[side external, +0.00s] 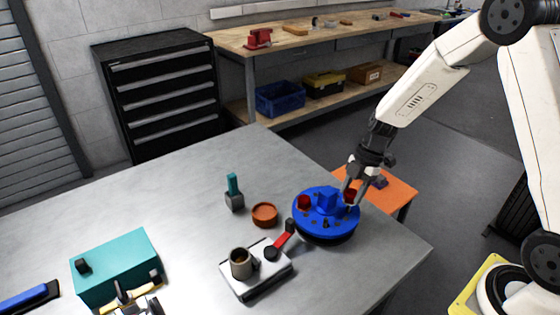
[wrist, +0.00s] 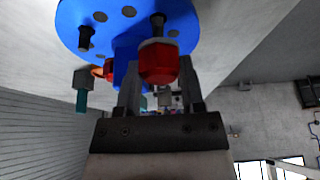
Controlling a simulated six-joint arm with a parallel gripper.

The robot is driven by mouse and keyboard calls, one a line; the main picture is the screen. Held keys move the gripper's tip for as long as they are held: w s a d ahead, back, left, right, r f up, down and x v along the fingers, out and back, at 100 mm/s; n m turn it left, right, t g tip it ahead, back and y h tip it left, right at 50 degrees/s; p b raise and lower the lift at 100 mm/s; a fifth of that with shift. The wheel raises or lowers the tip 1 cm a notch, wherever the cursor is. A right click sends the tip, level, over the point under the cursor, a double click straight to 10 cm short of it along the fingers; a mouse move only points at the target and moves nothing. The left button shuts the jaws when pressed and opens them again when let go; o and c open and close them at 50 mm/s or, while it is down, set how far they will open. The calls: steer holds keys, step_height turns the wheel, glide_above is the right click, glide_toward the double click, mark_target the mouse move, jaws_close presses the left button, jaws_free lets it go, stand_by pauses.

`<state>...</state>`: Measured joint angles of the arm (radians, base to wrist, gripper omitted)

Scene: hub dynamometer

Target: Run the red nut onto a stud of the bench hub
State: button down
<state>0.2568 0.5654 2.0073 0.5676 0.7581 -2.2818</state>
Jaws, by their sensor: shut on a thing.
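The blue bench hub (side external: 327,223) stands near the right edge of the grey table, with dark studs on its top face. My gripper (side external: 353,190) is at the hub's right side, shut on a red nut (side external: 351,197). In the wrist view the red nut (wrist: 158,63) sits between the fingertips of my gripper (wrist: 160,72). A dark stud (wrist: 157,20) of the blue hub (wrist: 118,32) lines up closely with it. I cannot tell whether the nut's thread is on the stud. Another red nut (side external: 304,202) is at the hub's left side.
A light fixture plate with a brown cup (side external: 241,263) and a red-handled lever (side external: 284,237) lies left of the hub. An orange dish (side external: 265,214) and a teal-handled block (side external: 234,195) stand behind. A teal box (side external: 115,265) is farther left. An orange stool (side external: 395,191) stands beyond the table.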

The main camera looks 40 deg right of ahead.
steer(key=shift+f, duration=1.25)
stand_by(0.9)
steer(key=shift+c, duration=0.6)
jaws_free()
steer(key=v, duration=0.7)
steer(key=shift+d+r, duration=0.2)
steer(key=shift+r, duration=0.15)
steer(key=shift+c, duration=1.2)
steer(key=shift+s+a+h, duration=0.2)
steer(key=shift+a+h, duration=0.75)
steer(key=shift+h, duration=0.15)
steer(key=shift+w+a+r+h, duration=0.1)
steer(key=shift+a+r+h, duration=0.1)
steer(key=shift+a+h, duration=0.3)
steer(key=shift+w+a+r+h, duration=0.15)
steer(key=shift+a+h, duration=0.1)
steer(key=shift+h, duration=0.35)
steer(key=shift+f, duration=0.2)
